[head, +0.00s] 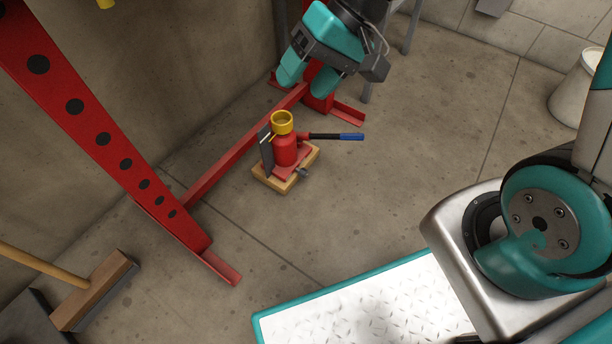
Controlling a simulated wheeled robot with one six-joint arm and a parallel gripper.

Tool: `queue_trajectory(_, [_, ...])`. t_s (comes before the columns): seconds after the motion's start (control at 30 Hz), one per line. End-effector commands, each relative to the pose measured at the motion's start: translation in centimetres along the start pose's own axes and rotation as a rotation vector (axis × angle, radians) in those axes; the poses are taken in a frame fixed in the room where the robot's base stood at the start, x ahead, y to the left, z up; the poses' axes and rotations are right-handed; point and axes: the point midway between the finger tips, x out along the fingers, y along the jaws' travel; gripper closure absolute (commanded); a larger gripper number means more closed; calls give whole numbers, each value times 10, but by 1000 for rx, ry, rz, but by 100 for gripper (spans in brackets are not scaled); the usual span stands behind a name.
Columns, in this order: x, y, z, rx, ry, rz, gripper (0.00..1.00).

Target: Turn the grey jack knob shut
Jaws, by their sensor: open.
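A red bottle jack (285,150) with a yellow top collar (282,122) stands upright on a wooden board (272,181) on the floor. A small grey knob (304,173) sticks out low on the jack's front right side. A handle with a blue grip (351,137) points right from the jack. My gripper (308,82) is above and behind the jack in the picture, with its two teal fingers apart and nothing between them. It does not touch the jack or the knob. How far the knob is turned cannot be told.
A red steel frame (110,140) with round holes stands at the left; its low beam (235,150) runs behind the jack. A broom (95,290) lies at lower left. A white bucket (578,90) stands at right. Floor right of the jack is clear.

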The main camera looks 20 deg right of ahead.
Motion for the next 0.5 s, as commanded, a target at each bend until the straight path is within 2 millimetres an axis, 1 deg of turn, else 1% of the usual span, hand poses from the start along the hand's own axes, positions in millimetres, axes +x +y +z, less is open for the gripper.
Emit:
queue_trajectory(0.03, [21, 27, -18, 108, 11, -52, 39])
queue_trajectory(0.07, [30, 39, -28, 167, 22, -84, 39])
queue_trajectory(0.1, [42, 56, -40, 247, 37, -128, 39])
queue_trajectory(0.17, [60, 84, -57, 371, 64, -195, 39])
queue_trajectory(0.2, [73, 103, -66, 456, 81, -241, 39])
queue_trajectory(0.23, [82, 118, -72, 520, 95, -276, 39])
queue_trajectory(0.27, [91, 134, -77, 584, 110, -311, 39])
queue_trajectory(0.3, [104, 154, -83, 672, 130, -359, 39])
queue_trajectory(0.37, [124, 187, -88, 808, 161, -431, 39])
queue_trajectory(0.4, [136, 209, -90, 899, 183, -481, 39])
queue_trajectory(0.47, [156, 242, -90, 1039, 217, -557, 39])
queue_trajectory(0.5, [170, 264, -88, 1133, 241, -609, 39])
